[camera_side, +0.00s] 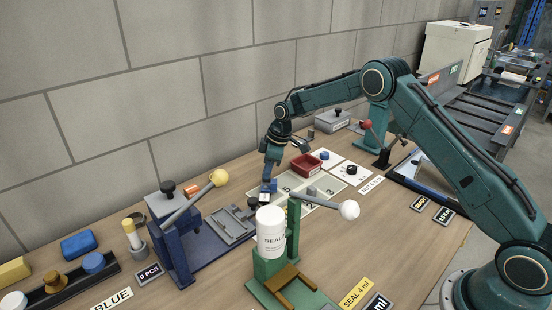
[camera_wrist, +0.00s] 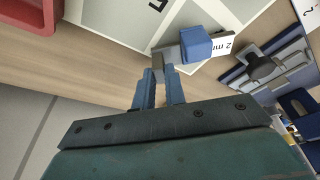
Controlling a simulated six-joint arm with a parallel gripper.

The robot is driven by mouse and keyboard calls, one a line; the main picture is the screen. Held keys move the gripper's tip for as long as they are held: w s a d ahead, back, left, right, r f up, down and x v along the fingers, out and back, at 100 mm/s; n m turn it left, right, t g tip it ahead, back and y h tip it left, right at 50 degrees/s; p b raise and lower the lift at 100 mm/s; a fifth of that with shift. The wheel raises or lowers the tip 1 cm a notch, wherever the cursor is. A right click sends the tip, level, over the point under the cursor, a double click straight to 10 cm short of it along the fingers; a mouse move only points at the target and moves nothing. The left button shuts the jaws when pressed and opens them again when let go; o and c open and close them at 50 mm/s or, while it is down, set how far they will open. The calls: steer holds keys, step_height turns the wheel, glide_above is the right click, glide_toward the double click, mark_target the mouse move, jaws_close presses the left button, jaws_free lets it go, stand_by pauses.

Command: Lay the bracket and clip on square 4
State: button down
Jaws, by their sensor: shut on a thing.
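My gripper (camera_side: 268,186) is over the near-left edge of the pale board of numbered squares (camera_side: 325,183). In the wrist view the gripper (camera_wrist: 160,80) is shut on a grey piece (camera_wrist: 168,55) that carries a blue block (camera_wrist: 195,44) and a white tag (camera_wrist: 223,44) reading "2 m…". I cannot tell whether this is the bracket, the clip or both, or whether it touches the board. A small grey part (camera_side: 311,190) stands on the board. Digits 5, 2 and 3 show; I cannot make out a square 4.
A red bin (camera_side: 305,164) stands behind the board. A green lever press (camera_side: 270,262) with a white ball handle and a white bottle (camera_side: 271,231) stands in front. White cards with knobs (camera_side: 350,171) lie at the back right.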

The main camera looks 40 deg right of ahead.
steer(key=shift+f, duration=0.3)
steer(key=shift+f, duration=0.1)
steer(key=c, duration=1.5)
jaws_free()
steer(key=shift+o, duration=0.2)
steer(key=v, duration=1.2)
steer(key=shift+s+r, duration=0.1)
steer(key=shift+r, duration=0.1)
